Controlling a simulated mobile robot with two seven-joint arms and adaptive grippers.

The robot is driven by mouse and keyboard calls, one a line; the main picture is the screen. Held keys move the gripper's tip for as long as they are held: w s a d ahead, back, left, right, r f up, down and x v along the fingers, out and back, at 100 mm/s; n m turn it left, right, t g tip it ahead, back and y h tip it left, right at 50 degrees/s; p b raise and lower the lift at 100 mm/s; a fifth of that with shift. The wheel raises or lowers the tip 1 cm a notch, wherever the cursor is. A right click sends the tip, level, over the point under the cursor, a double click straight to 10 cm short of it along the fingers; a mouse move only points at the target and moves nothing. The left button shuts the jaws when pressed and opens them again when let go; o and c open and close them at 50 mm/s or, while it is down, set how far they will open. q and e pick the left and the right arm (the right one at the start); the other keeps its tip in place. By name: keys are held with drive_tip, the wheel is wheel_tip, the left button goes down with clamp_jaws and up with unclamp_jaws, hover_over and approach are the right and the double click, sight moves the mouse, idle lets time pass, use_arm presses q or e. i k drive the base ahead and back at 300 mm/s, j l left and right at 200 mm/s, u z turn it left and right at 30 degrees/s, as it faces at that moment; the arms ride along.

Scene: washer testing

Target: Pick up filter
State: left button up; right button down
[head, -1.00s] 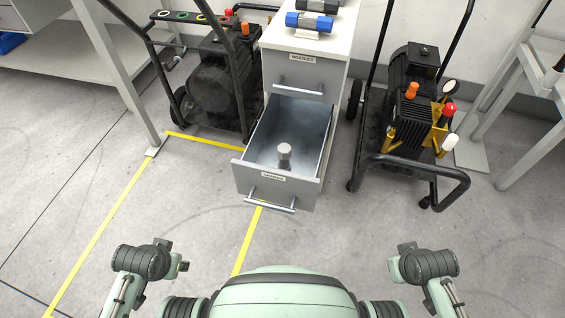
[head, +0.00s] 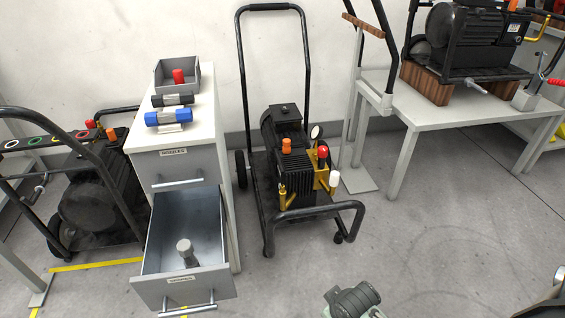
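A small grey cylindrical part (head: 186,249), which looks like the filter, stands in the open lower drawer (head: 183,287) of a light grey cabinet. It has a pale, wider top and a narrower body below it. The drawer's front bears a label too small to read. Neither gripper can be made out. A grey-green part of my own arm shows at the bottom edge, right of the cabinet, and touches nothing.
A black wheeled pump cart (head: 290,180) stands right of the cabinet, and another cart (head: 90,200) stands left. A blue cylinder (head: 168,117) and a grey bin (head: 177,76) sit on the cabinet top. A table (head: 470,98) with machinery is at right. Open floor lies at lower right.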

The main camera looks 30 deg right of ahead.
sight(185, 248)
drive_tip(key=i+j+z, duration=0.3)
drive_tip(key=z, duration=0.15)
drive_tip(key=i+j+z, duration=0.2)
drive_tip(key=j+z, duration=0.25)
